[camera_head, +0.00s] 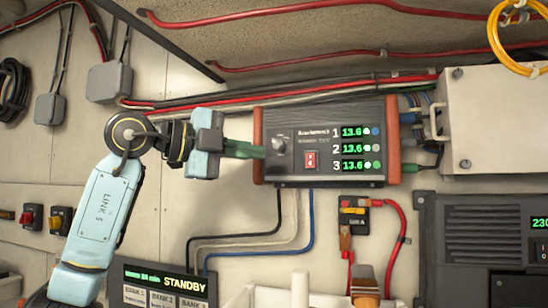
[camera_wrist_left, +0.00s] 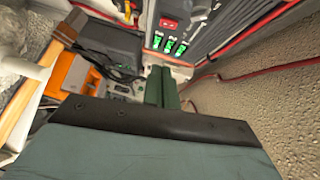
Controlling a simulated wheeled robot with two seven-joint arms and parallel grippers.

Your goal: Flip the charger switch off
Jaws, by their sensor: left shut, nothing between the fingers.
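The charger (camera_head: 325,115) is a dark box with red-brown end panels on the wall. Its front has a grey knob (camera_head: 279,144), a small red rocker switch (camera_head: 311,159) and three green readouts. I cannot tell which way the rocker is tipped. My left gripper (camera_head: 262,152) comes in from the left with its green fingers shut and empty. Its tips overlap the charger's left end, left of the knob and switch; contact is unclear. In the left wrist view the shut fingers (camera_wrist_left: 162,88) point toward the charger, and the red switch (camera_wrist_left: 169,23) shows beyond them. My right gripper is not in view.
Cables run above and below the charger. A white box (camera_head: 492,120) is at its right, with a dark unit (camera_head: 485,240) below that. A STANDBY panel (camera_head: 165,285) is at lower left. The wall before the charger's face looks clear.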

